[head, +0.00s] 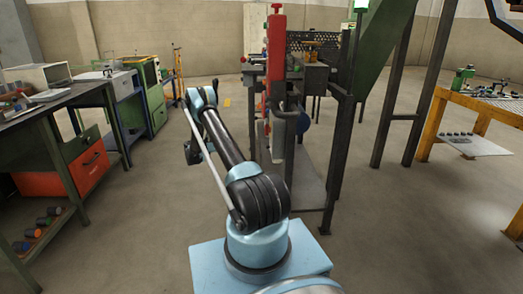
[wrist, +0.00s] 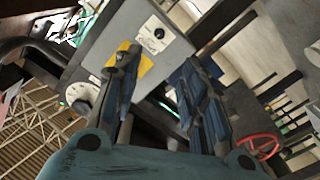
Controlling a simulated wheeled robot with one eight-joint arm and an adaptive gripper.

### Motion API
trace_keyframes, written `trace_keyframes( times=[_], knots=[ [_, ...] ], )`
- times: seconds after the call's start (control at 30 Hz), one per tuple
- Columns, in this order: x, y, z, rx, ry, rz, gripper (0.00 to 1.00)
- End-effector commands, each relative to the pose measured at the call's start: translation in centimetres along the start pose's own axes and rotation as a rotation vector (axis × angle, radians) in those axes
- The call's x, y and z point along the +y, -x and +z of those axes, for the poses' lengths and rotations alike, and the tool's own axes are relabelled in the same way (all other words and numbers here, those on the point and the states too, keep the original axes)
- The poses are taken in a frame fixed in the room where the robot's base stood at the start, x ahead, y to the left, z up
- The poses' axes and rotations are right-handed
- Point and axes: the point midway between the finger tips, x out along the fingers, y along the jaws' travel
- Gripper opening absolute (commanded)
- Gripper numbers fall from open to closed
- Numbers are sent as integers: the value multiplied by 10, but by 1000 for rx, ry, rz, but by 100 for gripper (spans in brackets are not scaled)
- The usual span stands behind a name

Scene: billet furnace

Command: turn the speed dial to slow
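A grey control box fills the upper middle of the wrist view. On it is a black knob (wrist: 158,33) on a white plate, beyond my fingertips. A pale round dial (wrist: 82,95) with a dark centre sits at the box's lower left, left of my left finger. The labels are too small to read, so I cannot tell which one is the speed dial. My gripper (wrist: 159,64) has its two blue fingers apart, with nothing seen between them. In the head view, my gripper is only a small dark shape (head: 193,150) beyond my arm, and neither dial can be made out.
A yellow patch (wrist: 134,66) lies behind my left finger, and a small green light (wrist: 62,103) glows beside the pale dial. A red handwheel (wrist: 262,146) is at lower right. A dark steel frame (head: 340,150) stands right of my arm; a workbench (head: 60,100) stands left.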

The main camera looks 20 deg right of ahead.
Motion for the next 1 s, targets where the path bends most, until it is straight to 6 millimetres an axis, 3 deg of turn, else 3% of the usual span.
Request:
trace_keyframes(
  times=[0.27,1.0],
  knots=[
    [-1,-22,2,3,-6,6,39],
    [0,-149,2,2,-5,5,39]
  ],
)
